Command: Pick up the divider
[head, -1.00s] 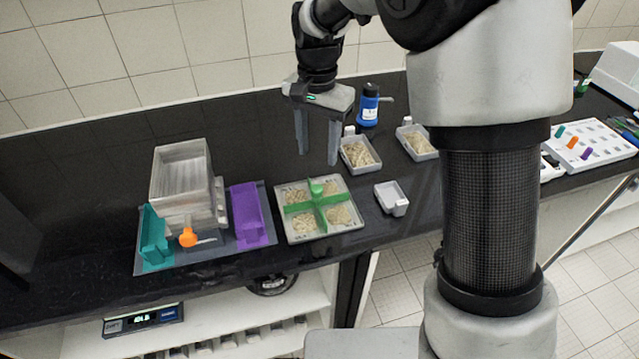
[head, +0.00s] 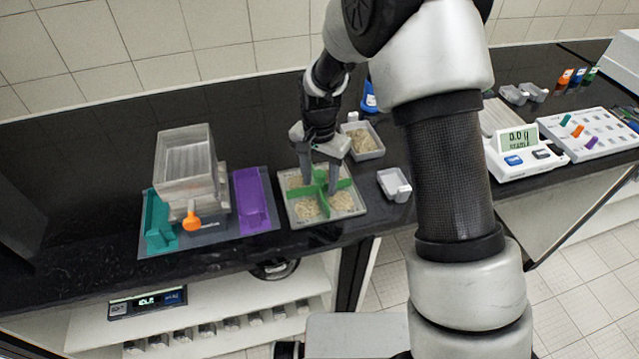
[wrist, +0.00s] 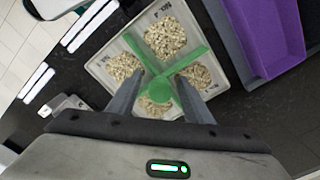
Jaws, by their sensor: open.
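The divider is a green cross (head: 334,187) with a raised round knob at its centre. It sits in a square pale tray (head: 296,223) and parts the grain there into separate heaps. In the wrist view the green cross (wrist: 189,64) fills the middle, with its knob close to the fingers. My gripper (head: 320,188) is open above the divider, its two fingers pointing down on either side of the knob. In the wrist view my gripper (wrist: 160,90) has a finger on each side of the cross's centre. I cannot tell whether the fingers touch it.
A purple bin (head: 251,200), a teal bin (head: 158,222) and a clear-walled box (head: 186,165) with an orange knob stand left of the tray. A grain dish (head: 363,140) and an empty white scoop (head: 394,185) are to the right. A scale (head: 524,158) stands further right.

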